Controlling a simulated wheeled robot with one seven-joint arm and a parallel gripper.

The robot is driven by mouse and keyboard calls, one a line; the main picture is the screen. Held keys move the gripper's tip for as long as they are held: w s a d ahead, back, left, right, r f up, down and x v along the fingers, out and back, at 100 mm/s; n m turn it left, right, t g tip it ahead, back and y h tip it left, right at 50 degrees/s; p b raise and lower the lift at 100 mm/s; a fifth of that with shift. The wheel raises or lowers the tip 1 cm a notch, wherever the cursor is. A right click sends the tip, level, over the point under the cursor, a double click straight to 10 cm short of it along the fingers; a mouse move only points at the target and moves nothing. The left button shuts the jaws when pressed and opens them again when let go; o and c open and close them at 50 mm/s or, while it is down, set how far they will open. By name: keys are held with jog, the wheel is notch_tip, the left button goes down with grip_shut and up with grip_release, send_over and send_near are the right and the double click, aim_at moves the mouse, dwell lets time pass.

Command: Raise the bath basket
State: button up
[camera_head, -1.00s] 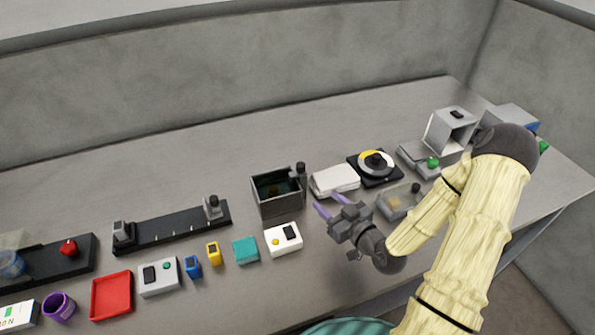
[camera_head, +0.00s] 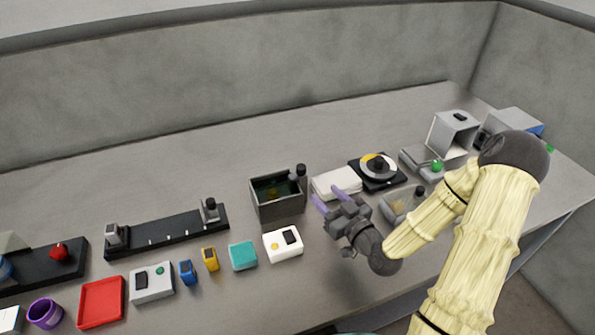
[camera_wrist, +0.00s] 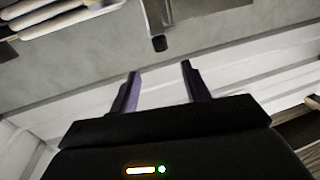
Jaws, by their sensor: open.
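A dark grey open-topped bath (camera_head: 281,210) stands on the bench near the middle of the head view. Its inside is dark, with a small yellowish patch, and a basket cannot be clearly told apart in it. A black knob (camera_head: 300,171) sits at its right back corner. What looks like the same knob (camera_wrist: 158,42) and part of the grey box (camera_wrist: 215,12) show at the top of the wrist view. My gripper (camera_head: 330,197) is open and empty, just right of the bath and apart from it. Its two purple fingers (camera_wrist: 160,70) are spread in the wrist view.
A white stack (camera_head: 336,183) lies right of the bath, near my fingers. A black turntable (camera_head: 378,170) and a clear-lidded grey box (camera_head: 402,204) are farther right. A white box (camera_head: 283,245) and teal block (camera_head: 243,255) stand in front. The bench behind is clear.

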aim_at(299, 165)
jog(key=p+x, duration=0.3)
jog(key=x, duration=1.2)
jog(key=shift+c, duration=0.2)
grip_shut()
